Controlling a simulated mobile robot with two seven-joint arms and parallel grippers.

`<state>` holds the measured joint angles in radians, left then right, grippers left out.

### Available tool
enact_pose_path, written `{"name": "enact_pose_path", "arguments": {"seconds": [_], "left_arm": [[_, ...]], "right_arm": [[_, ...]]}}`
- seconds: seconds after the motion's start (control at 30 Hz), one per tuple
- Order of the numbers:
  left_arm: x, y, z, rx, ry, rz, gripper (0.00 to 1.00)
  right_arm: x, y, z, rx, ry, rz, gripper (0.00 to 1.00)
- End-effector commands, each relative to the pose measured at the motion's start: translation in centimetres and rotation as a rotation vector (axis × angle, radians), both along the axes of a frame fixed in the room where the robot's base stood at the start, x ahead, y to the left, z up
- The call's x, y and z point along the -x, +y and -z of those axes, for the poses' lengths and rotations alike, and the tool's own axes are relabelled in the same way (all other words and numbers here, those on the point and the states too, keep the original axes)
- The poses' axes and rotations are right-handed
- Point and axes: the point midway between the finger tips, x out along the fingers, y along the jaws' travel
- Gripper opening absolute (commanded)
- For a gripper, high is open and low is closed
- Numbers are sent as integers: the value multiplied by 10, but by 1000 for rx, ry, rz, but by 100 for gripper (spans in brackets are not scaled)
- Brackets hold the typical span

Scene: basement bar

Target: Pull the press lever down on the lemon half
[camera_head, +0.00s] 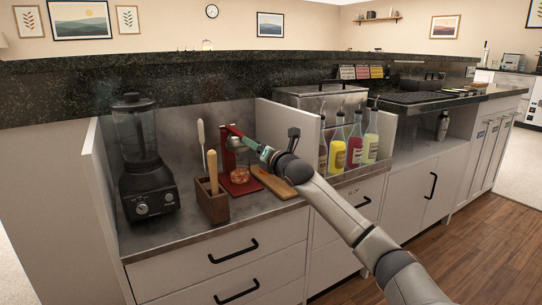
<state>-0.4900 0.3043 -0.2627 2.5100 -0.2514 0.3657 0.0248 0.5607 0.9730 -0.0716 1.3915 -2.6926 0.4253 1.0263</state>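A red press (226,152) stands on the steel counter, with a red base plate (240,188) at its foot. A small orange-brown round piece (240,175) sits low in the press; it is too small to tell if it is the lemon half. A red bar, seemingly the press lever (236,131), slopes from the top of the press toward my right gripper (264,152). My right gripper reaches in from the right, its fingertips at or close to the bar's end. I cannot tell whether they close on it. My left gripper is out of view.
A black blender (147,175) stands at left. A wooden box (213,206) with a wooden-handled tool (212,172) stands in front of the press. A wooden board (273,183) lies right of it, below my arm. Several bottles (338,150) stand further right.

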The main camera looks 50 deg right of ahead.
Motion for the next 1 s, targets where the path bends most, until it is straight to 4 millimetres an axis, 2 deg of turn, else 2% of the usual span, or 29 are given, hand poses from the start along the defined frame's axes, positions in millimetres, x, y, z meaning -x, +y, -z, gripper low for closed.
{"name": "enact_pose_path", "arguments": {"seconds": [0.7, 1.0], "left_arm": [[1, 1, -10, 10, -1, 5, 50], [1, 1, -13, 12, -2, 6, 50]], "right_arm": [[87, 28, 2, -2, 2, 0, 60], [103, 32, 2, 1, 1, 3, 60]]}}
